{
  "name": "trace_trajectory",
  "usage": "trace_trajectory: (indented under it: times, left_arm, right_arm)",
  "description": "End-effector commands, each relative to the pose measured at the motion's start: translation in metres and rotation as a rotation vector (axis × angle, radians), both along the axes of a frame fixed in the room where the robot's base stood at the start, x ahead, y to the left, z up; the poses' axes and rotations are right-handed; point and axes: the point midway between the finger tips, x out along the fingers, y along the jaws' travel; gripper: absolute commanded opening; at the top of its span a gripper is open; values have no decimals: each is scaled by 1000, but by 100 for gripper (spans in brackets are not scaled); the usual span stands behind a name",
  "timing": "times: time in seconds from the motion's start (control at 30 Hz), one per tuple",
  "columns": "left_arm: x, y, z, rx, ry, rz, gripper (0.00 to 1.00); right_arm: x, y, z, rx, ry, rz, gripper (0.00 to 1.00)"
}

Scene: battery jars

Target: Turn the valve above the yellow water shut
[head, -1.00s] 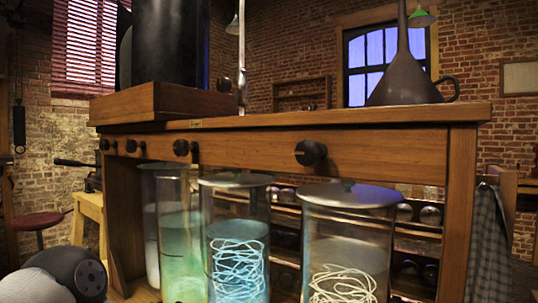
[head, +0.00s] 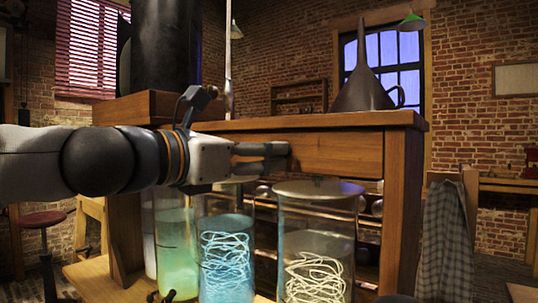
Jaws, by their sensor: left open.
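A whitish jar (head: 148,240) shows partly at the far left. My left gripper (head: 278,157) is open, its fingers pointing right along the bench's front rail (head: 335,155), above the gap between the blue and clear jars. The black valve knobs on the rail are hidden behind my left arm and gripper; I cannot tell whether the fingers touch one. My right gripper is not in view.
A dark funnel (head: 364,85) and a large black cylinder (head: 165,45) in a wooden base stand on the bench top. A checked cloth (head: 445,240) hangs at the right. A red stool (head: 42,222) stands at the left.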

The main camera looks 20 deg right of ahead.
Motion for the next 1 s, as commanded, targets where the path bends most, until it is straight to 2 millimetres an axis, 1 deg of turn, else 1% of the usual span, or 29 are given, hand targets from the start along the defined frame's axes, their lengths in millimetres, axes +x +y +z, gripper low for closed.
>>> trace_trajectory:
  times: [0.03,0.1,0.2,0.3,0.5,0.53,0.73,1.0]
  left_arm:
    - [6,-10,0,2,-1,0,51]
    - [13,-20,0,2,-2,2,51]
    - [19,-29,0,2,-2,1,51]
    - [22,-33,1,1,-3,2,51]
    - [23,-34,0,2,-2,2,51]
    - [23,-34,0,2,-2,2,49]
    - [23,-33,0,2,-2,1,3]
    - [22,-33,0,13,-14,1,2]
  right_arm:
    - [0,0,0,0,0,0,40]
    - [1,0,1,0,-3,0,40]
    - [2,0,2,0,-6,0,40]
    - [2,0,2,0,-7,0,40]
    - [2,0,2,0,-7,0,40]
    - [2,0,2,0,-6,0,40]
    - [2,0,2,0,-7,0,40]
    - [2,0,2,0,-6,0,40]
